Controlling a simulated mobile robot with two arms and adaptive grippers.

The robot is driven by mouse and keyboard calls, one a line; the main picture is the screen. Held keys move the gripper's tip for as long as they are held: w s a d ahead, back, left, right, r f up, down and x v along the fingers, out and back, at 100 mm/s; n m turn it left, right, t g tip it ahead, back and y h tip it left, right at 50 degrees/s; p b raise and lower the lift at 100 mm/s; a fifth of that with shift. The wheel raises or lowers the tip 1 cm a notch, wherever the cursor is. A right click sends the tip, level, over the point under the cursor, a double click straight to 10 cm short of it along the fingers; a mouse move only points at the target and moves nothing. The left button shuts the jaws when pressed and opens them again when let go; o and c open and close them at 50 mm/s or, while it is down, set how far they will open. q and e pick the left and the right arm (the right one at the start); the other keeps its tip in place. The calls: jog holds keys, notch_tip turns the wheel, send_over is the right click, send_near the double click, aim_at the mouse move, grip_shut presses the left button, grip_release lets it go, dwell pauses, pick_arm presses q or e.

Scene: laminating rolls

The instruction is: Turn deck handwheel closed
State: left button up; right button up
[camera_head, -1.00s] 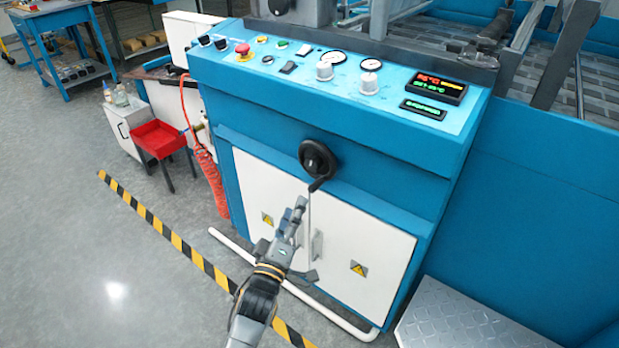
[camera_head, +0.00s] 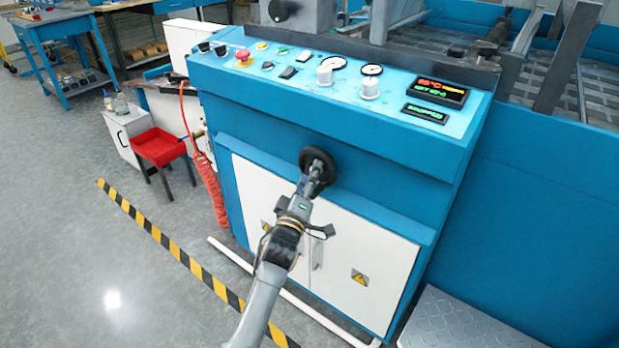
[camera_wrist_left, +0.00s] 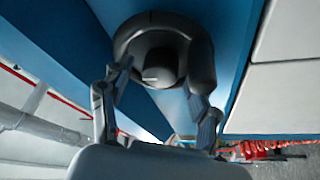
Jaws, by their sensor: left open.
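The black handwheel (camera_head: 318,158) sticks out from the front of the blue machine (camera_head: 280,140), above its white cabinet doors. My left gripper (camera_head: 313,182) is at the lower part of the handwheel in the head view and hides some of it. In the left wrist view the handwheel (camera_wrist_left: 162,45) has a round hub and thick dark rim. My left gripper (camera_wrist_left: 155,108) is open there, with one finger on each side of the wheel's lower part. I cannot tell whether the fingers touch the rim. My right gripper is not in view.
The control panel (camera_head: 300,72) with knobs, gauges and a lit display (camera_head: 441,92) is above the wheel. A striped floor line (camera_head: 170,248) runs in front.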

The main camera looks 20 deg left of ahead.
pick_arm(q)
jog(key=c, duration=1.2)
jog(key=shift+o, duration=0.2)
